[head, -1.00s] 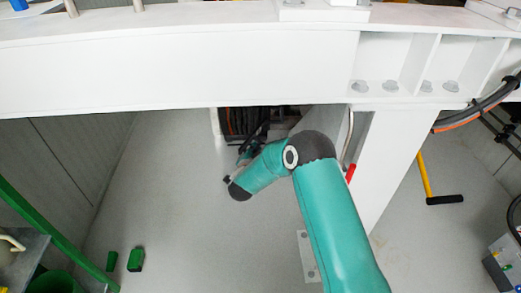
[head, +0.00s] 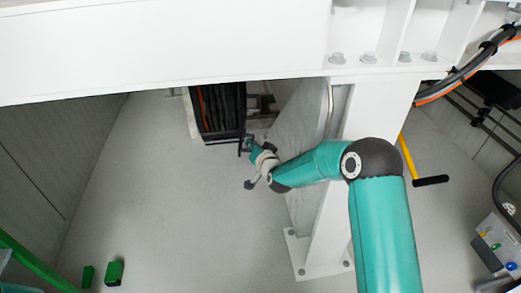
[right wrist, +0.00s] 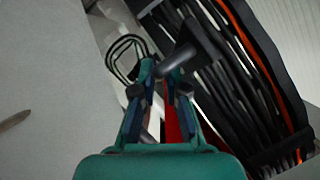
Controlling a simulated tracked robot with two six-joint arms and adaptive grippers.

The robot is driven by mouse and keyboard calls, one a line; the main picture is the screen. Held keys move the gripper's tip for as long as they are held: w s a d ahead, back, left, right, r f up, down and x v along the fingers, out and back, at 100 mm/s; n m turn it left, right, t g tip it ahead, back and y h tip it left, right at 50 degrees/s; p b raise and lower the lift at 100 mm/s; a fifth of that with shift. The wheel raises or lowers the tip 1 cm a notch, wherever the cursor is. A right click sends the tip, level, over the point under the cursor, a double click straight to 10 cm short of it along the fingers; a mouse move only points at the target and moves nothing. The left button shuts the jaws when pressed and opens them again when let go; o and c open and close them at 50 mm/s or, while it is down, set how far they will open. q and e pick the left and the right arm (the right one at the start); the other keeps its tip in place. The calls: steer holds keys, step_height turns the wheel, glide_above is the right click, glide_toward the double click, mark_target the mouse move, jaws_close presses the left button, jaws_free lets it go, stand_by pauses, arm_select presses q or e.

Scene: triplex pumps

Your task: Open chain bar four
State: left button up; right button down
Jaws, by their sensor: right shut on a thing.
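A black cable chain (head: 222,108) with cross bars and an orange cable hangs under the white beam in the head view. It fills the right side of the right wrist view (right wrist: 235,75). My right gripper (head: 246,146) is at the chain's lower right end. In the right wrist view the fingers (right wrist: 161,75) are shut on a dark grey round bar (right wrist: 178,59) with a block-like head, close against the chain. I cannot tell which numbered bar this is. A red strip (right wrist: 172,122) shows between the fingers. My left gripper is out of view.
A white beam (head: 160,50) crosses above, and a white post (head: 370,110) with a metal rail stands right of the chain. A black loop (right wrist: 127,55) is beside the fingertips. The grey floor (head: 170,200) at left is mostly clear, with small green blocks (head: 114,272).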

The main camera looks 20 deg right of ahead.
steer(key=shift+s+d+f, duration=0.1)
steer(key=shift+f, duration=0.15)
steer(key=c, duration=1.5)
jaws_free()
steer(key=shift+d+r, duration=0.1)
steer(key=shift+r, duration=0.05)
steer(key=v, duration=1.1)
steer(key=shift+s, duration=0.35)
